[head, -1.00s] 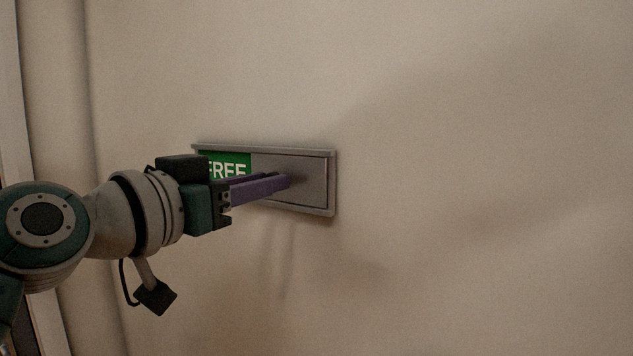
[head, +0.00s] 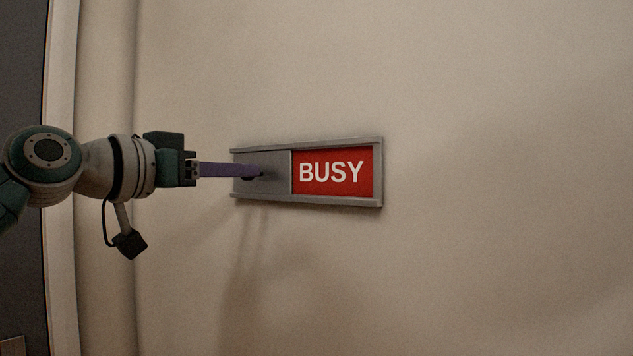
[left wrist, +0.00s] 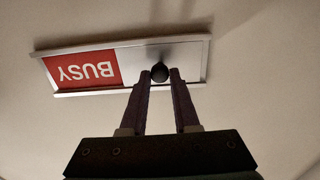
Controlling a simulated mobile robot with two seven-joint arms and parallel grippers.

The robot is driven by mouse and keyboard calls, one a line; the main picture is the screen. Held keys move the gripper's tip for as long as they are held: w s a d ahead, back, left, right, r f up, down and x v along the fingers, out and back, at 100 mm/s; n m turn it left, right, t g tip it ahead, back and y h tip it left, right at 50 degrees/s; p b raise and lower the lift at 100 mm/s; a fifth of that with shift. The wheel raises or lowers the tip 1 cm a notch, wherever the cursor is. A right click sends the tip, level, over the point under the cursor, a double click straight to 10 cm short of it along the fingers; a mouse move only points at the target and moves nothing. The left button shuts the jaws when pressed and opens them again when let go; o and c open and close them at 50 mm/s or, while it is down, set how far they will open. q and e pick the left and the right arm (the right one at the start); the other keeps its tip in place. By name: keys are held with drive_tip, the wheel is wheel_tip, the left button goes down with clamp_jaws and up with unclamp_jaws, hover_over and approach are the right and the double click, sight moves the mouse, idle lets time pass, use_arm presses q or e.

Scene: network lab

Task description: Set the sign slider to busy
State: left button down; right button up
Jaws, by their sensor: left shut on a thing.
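The sign is a grey metal frame (head: 310,202) on the wall, with a grey slider plate (head: 275,184) at its left end in the head view. The red panel (head: 332,188) reading BUSY is uncovered on the right; no green shows. My left gripper (head: 258,171) reaches in from the left and is shut on the slider's dark knob. In the left wrist view the sign appears upside down, the dark round knob (left wrist: 160,72) sits between the fingertips, and the plate (left wrist: 190,62) is behind it. My right gripper is not in view.
The beige wall (head: 500,120) around the sign is bare and clear. A pale vertical trim (head: 62,270) and a dark panel (head: 22,290) stand at the far left.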

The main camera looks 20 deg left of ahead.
use_arm(q)
drive_tip(key=shift+a+f+y, duration=0.1)
drive_tip(key=shift+a+y, duration=0.2)
drive_tip(key=c, duration=0.9)
unclamp_jaws()
drive_tip(key=shift+w, duration=0.1)
drive_tip(key=shift+o, duration=1.2)
drive_tip(key=b+v, duration=0.4)
drive_tip(key=v, duration=0.6)
